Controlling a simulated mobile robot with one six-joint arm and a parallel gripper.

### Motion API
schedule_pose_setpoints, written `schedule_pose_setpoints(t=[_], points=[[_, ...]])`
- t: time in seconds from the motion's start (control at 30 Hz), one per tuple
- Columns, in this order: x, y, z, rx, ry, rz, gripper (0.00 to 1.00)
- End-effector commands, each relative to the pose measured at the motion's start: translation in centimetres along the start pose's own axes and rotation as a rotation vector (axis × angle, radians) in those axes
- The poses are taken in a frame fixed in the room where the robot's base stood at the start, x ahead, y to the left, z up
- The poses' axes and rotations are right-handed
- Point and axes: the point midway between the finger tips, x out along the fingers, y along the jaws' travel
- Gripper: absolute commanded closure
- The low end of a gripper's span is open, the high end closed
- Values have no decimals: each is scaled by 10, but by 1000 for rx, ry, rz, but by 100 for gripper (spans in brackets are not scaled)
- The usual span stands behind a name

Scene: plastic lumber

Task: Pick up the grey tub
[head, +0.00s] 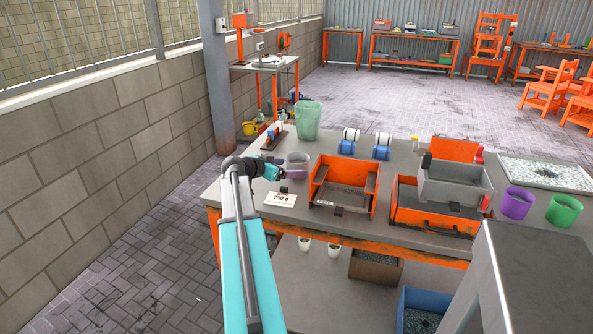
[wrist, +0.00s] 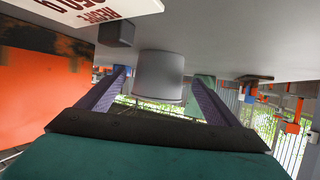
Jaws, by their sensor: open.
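The grey tub (head: 298,160) stands upright near the left end of the workbench, just right of my gripper (head: 285,172) in the head view. My teal gripper is low over the bench, pointing at the tub. In the wrist view, which is upside down, the grey tub (wrist: 160,75) appears between the two purple fingers of my gripper (wrist: 162,80). The fingers are spread, with a visible gap on each side of the tub. I cannot tell how far the fingertips reach along its sides.
A white card (head: 281,199) lies in front of the tub. An orange tray (head: 343,187) stands to its right, and a translucent green bin (head: 308,120) stands behind. A small dark block (wrist: 117,33) is near the card. Purple (head: 516,203) and green tubs (head: 563,210) stand far right.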

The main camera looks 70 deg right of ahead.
Motion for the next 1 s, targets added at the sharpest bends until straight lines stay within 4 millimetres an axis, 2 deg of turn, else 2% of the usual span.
schedule_pose_setpoints(t=[0.5, 1.0], points=[[48, 1, 0, 0, 0, 0, 15], [50, 1, 0, -1, 0, -1, 15]])
